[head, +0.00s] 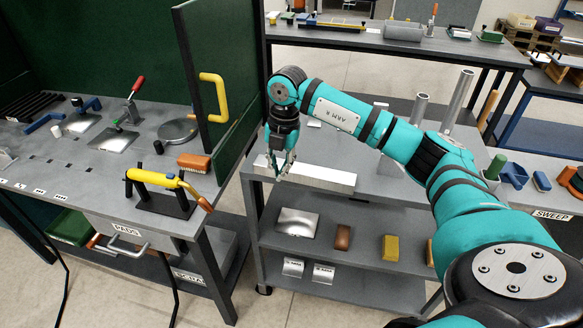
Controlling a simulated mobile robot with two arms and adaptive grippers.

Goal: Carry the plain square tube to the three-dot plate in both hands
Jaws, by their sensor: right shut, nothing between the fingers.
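A long pale square tube (322,178) lies along the front edge of the grey cart's top. My right gripper (281,168) points down at the tube's left part and hides some of it. Its fingers are shut with nothing between them, and I cannot tell whether they touch the tube. Two grey plates lie on the left bench, one farther back (76,123) and one nearer (112,141). Small white marked labels (38,190) sit along the bench front, too small to read surely, so I cannot tell which plate has three dots. My left gripper is out of view.
A green panel door (222,130) with a yellow handle (215,97) stands between bench and cart. Upright metal tubes (457,100) stand behind my right arm.

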